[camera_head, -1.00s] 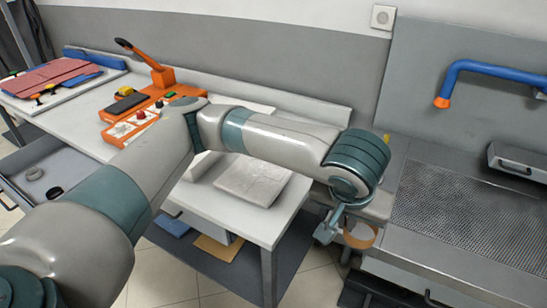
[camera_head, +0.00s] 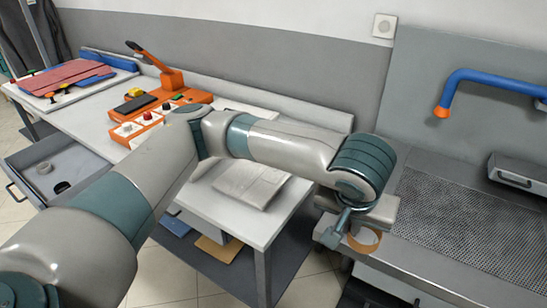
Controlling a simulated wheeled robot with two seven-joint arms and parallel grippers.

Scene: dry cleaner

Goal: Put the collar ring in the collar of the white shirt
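The white shirt (camera_head: 250,183) appears as a flat, folded whitish piece at the near right end of the long table. My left arm crosses in front of its far part, and I cannot make out its collar. The collar ring (camera_head: 375,246) is a tan-orange band at my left gripper (camera_head: 340,233), to the right of the table and in front of the grated bench. The gripper looks shut on the ring's left side, with the fingers partly hidden by the wrist. My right gripper is not in view.
The long table (camera_head: 98,117) carries an orange press machine (camera_head: 157,112) and folded red and blue cloths (camera_head: 75,75). An open grey drawer (camera_head: 82,157) sticks out at left. A grated bench (camera_head: 455,222) with a blue pipe (camera_head: 490,77) stands at right.

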